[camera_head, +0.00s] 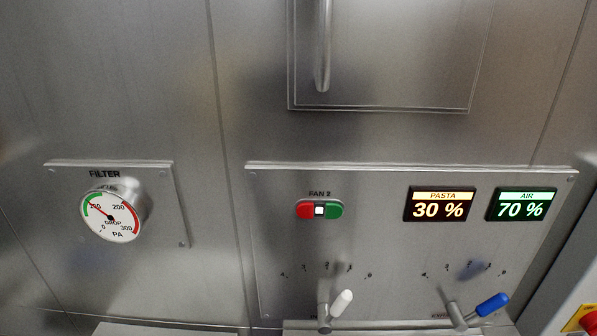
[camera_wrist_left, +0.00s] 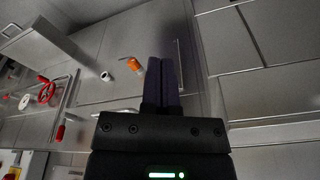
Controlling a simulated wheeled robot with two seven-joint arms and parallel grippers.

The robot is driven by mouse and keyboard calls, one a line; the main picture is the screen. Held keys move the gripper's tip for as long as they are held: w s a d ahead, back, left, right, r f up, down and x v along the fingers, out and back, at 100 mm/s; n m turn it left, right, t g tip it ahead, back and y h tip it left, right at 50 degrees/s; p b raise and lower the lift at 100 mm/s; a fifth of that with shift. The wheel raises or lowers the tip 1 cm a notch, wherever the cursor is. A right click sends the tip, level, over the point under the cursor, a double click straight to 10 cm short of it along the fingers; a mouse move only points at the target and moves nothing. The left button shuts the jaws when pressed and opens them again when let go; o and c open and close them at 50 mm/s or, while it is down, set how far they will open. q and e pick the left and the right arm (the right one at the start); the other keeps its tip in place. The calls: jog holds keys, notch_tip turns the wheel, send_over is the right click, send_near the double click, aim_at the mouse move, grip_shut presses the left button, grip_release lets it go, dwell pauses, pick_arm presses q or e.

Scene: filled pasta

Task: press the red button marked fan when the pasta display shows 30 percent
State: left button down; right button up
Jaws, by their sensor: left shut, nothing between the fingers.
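The red button (camera_head: 306,209) is the left end of a small pill-shaped switch under the label FAN 2, on a steel panel. A white square (camera_head: 320,210) sits in the middle and a green button (camera_head: 335,209) at the right end. The pasta display (camera_head: 439,205) reads 30 %. My left gripper (camera_wrist_left: 162,62) shows only in the left wrist view, with its two dark fingers together and nothing between them. The head view shows neither gripper, and the switch cannot be made out in the wrist view.
The air display (camera_head: 520,205) reads 70 %. A white-tipped lever (camera_head: 341,304) and a blue-tipped lever (camera_head: 492,304) stick out below. A filter gauge (camera_head: 111,216) is at left. In the wrist view, a red handwheel (camera_wrist_left: 47,92) and an orange knob (camera_wrist_left: 134,64) are left of the fingers.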

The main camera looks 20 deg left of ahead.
aim_at(305, 210)
pick_arm(q)
jog(key=w+r+t+p, duration=0.15)
jog(key=r+p, duration=0.35)
jog(key=r, duration=0.6)
jog(key=w+r+p, duration=0.3)
jog(key=r+p, duration=0.2)
jog(key=r, duration=0.6)
jog(key=w+d+r+m+t+h+p, duration=0.2)
jog(key=w+r+m+t+h, duration=0.2)
jog(key=w+r+t, duration=0.3)
jog(key=w+d+r+m+t+h+p, duration=0.2)
jog(key=w+r+m+t+h, duration=0.3)
jog(key=r, duration=0.7)
jog(key=shift+w+d+m+t+h+p, duration=0.35)
jog(key=shift+w+m+t+p, duration=0.5)
jog(key=shift+w+m, duration=0.2)
jog(key=shift+w+a+b, duration=0.4)
jog(key=shift+w+b, duration=0.5)
jog(key=shift+w, duration=0.55)
jog(key=shift+w+a+b, duration=0.4)
jog(key=shift+w+b, duration=0.45)
jog(key=shift+w, duration=0.55)
jog(key=shift+w+a+b, duration=0.4)
jog(key=shift+w+b, duration=0.5)
jog(key=shift+w, duration=0.55)
